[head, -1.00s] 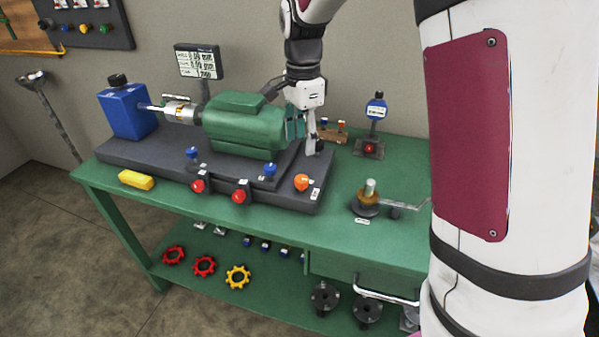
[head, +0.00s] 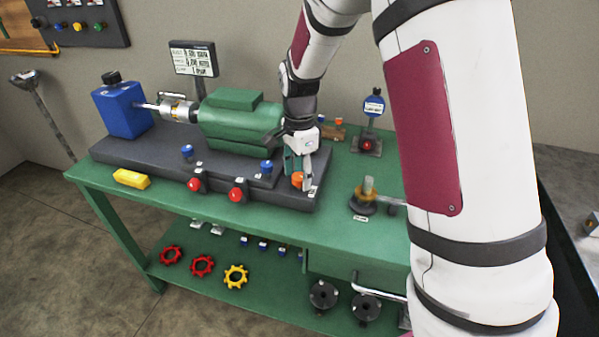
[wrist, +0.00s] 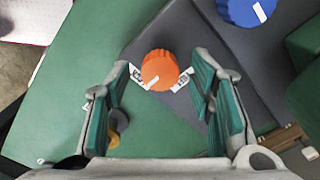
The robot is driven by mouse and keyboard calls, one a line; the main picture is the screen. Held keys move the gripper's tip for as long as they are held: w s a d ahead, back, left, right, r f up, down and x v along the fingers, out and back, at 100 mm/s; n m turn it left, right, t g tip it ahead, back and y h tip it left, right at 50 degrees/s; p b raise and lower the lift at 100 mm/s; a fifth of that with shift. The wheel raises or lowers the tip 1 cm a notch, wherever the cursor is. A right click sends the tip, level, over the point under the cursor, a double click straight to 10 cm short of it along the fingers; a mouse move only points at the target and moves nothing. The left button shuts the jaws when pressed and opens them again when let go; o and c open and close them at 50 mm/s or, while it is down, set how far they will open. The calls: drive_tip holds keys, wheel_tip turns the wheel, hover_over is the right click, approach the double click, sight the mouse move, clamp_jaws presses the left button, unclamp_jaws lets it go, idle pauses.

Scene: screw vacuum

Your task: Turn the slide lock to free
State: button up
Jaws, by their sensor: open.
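An orange knob (head: 297,181), which I take to be the slide lock, sits at the right end of the dark machine base (head: 140,162). In the wrist view the orange knob (wrist: 160,68) shows a white pointer mark toward its lower left, with a white label on either side. The lettering is too small to read. My gripper (head: 299,173) is open and points down over the knob. In the wrist view the knob appears between the two teal-padded fingers of my gripper (wrist: 163,88), with clear space on both sides. In the head view the fingers partly cover the knob.
A blue knob (head: 266,168) stands left of the orange one; it also shows in the wrist view (wrist: 245,8). The green motor (head: 228,122) is behind. A brass fitting with a crank (head: 364,196) stands right on the green bench.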

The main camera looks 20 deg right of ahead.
drive_tip(key=c, duration=1.2)
drive_tip(key=shift+o, duration=0.2)
drive_tip(key=shift+n, duration=0.3)
drive_tip(key=n, duration=0.3)
drive_tip(key=shift+n+p, duration=0.4)
drive_tip(key=n, duration=0.4)
drive_tip(key=shift+w+n+p, duration=0.1)
drive_tip(key=shift+n+p, duration=0.2)
drive_tip(key=n, duration=0.4)
drive_tip(key=shift+a+n+p, duration=0.1)
drive_tip(key=shift+n+p, duration=0.5)
drive_tip(key=shift+n, duration=1.9)
